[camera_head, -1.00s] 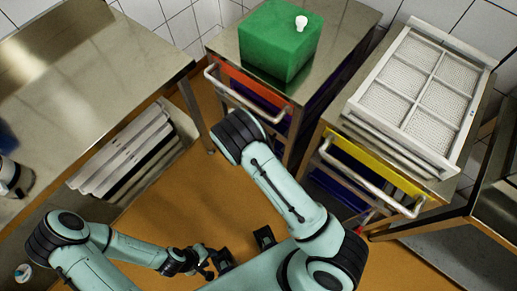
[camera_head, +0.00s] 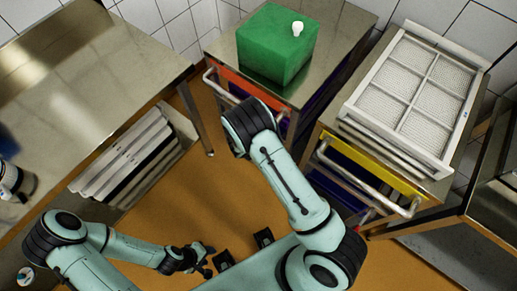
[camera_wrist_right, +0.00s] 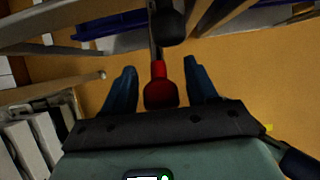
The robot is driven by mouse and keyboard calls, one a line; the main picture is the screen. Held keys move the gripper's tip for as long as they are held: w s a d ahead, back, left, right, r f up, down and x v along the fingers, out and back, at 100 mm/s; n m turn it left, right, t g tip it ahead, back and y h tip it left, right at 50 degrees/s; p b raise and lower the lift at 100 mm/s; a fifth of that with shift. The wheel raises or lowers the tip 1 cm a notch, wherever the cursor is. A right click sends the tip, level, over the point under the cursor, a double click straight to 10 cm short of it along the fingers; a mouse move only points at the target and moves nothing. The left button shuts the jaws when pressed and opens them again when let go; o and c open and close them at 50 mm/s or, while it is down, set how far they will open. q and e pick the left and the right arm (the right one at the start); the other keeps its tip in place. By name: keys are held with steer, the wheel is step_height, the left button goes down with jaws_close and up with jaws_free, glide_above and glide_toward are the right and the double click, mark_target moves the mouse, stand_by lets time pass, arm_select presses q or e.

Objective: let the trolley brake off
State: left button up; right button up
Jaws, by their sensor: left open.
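In the right wrist view a red-ended lever (camera_wrist_right: 161,90) with a black part above it stands between the two fingers of my right gripper (camera_wrist_right: 160,82). The fingers are apart, with a narrow gap showing on each side of the red end. In the head view my right gripper is hidden behind its own arm. One trolley (camera_head: 340,50) has an orange panel and a rail handle; another trolley (camera_head: 478,135) has a yellow panel. I cannot tell which one the lever belongs to. My left gripper (camera_head: 208,261) is open and empty, low over the floor, away from both trolleys.
A green block (camera_head: 270,52) with a white knob sits on the orange-panelled trolley. A white mould frame (camera_head: 358,102) lies on the yellow-panelled one. A steel table (camera_head: 100,60) with stacked pale panels beneath is at the left. Orange floor (camera_head: 160,215) is clear between.

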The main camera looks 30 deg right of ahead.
steer(key=shift+a+r, duration=0.25)
steer(key=shift+r, duration=0.2)
steer(key=shift+s+a+r, duration=0.25)
steer(key=shift+a+r, duration=0.2)
steer(key=shift+a, duration=0.05)
steer(key=shift+s+a+r, duration=0.2)
steer(key=shift+a+r, duration=0.25)
arm_select(q)
steer(key=shift+s+f+b, duration=0.25)
steer(key=shift+f+b, duration=0.15)
steer(key=shift+f, duration=0.1)
steer(key=shift+s+f+b, duration=0.25)
steer(key=shift+f+b, duration=0.15)
steer(key=shift+f, duration=0.05)
arm_select(e)
steer(key=s+a, duration=0.4)
steer(key=a, duration=0.6)
steer(key=shift+s, duration=0.15)
